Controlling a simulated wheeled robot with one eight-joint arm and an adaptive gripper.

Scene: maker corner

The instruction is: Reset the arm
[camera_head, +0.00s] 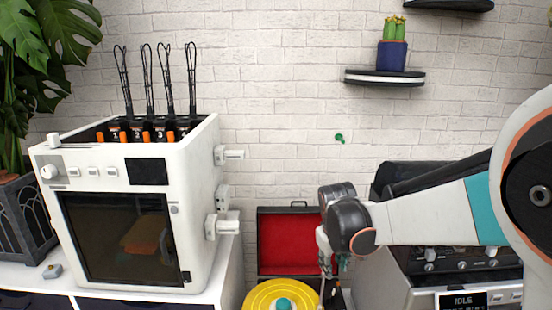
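My arm reaches in from the right edge, with its wrist in the lower middle of the head view. My gripper (327,268) hangs down below the wrist, in front of the right side of an open red-lined case (286,244). The fingers are small and partly lost against dark things behind them. I cannot tell whether they are open or shut, or whether they hold anything. A yellow round thing (258,297) with a teal centre lies just left of and below the gripper.
A white machine (125,215) with a dark window and several black whisk-like tools stands on a white counter at left. A dark machine with an IDLE display (462,300) is behind my arm at right. A shelf (385,78) holds a potted cactus (392,52). A plant (35,50) fills the left edge.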

